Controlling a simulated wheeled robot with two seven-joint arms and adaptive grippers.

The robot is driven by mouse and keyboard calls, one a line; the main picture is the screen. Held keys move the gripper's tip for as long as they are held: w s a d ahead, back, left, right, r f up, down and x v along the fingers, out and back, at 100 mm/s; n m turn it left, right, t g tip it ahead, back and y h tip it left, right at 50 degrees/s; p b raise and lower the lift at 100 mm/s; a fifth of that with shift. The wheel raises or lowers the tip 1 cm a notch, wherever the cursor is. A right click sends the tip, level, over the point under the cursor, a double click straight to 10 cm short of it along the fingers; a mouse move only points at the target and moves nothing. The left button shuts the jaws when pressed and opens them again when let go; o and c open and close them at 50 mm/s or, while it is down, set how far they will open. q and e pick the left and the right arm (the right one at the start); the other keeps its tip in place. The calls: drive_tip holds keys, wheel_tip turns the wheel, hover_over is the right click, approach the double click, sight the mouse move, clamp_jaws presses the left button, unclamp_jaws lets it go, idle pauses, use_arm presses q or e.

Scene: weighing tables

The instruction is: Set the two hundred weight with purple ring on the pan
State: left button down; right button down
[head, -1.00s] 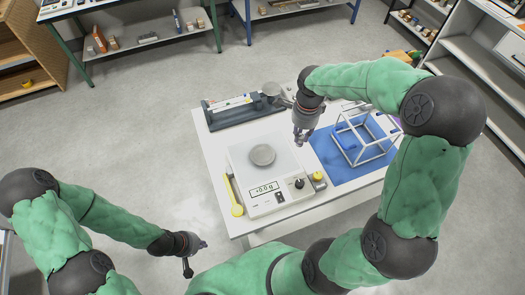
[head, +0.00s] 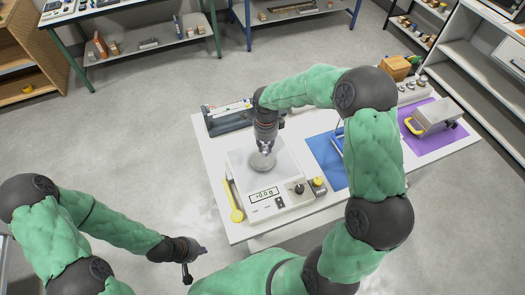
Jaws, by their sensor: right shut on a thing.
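My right gripper (head: 265,150) points down just above the pan and is shut on a small weight. The weight is mostly hidden by the fingers and too small to make out, so I cannot see a purple ring or whether it touches the pan. My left gripper (head: 196,262) is off the table's front left side, empty, with its fingers apart.
A yellow-ended tool (head: 236,212) lies left of the balance and a yellow-topped item (head: 318,185) right of it. A dark tray (head: 228,120) is behind. A blue mat (head: 323,150), partly hidden by my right arm, and a purple mat (head: 447,137) with a grey device lie right.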

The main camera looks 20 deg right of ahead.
drive_tip(key=shift+w+a+f, duration=0.15)
drive_tip(key=shift+a+f, duration=0.05)
drive_tip(key=shift+f, duration=0.1)
drive_tip(key=shift+w+a+f, duration=0.1)
drive_tip(key=shift+f, duration=0.8)
drive_tip(key=shift+w+a+f, duration=0.1)
drive_tip(key=shift+f, duration=0.8)
drive_tip(key=shift+f+b, duration=0.15)
drive_tip(key=shift+b, duration=0.15)
drive_tip(key=c, duration=1.1)
unclamp_jaws()
